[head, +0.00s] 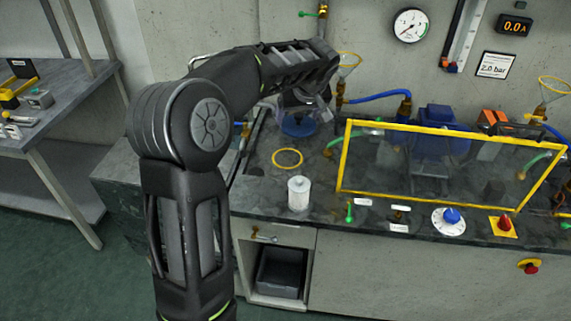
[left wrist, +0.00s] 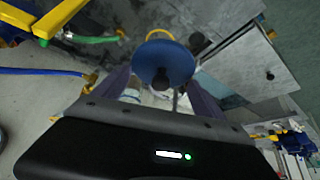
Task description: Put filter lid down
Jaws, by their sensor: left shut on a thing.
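My left gripper (head: 303,100) is above the back left of the bench, pointing down, shut on the filter lid. The lid is a round blue disc (head: 299,127) just below the fingers. In the left wrist view the blue disc (left wrist: 168,60) with its dark knob shows between the fingers of the left gripper (left wrist: 160,82). I cannot tell whether the lid touches anything beneath it. A yellow ring (head: 287,158) lies flat on the bench in front of the lid. A white cylinder (head: 298,194) stands upright nearer the front edge. My right gripper is out of view.
A yellow-framed clear guard (head: 348,170) stands right of the lid, with a blue pump (head: 440,125) behind it. Dark bench top is bare around the ring and white cylinder.

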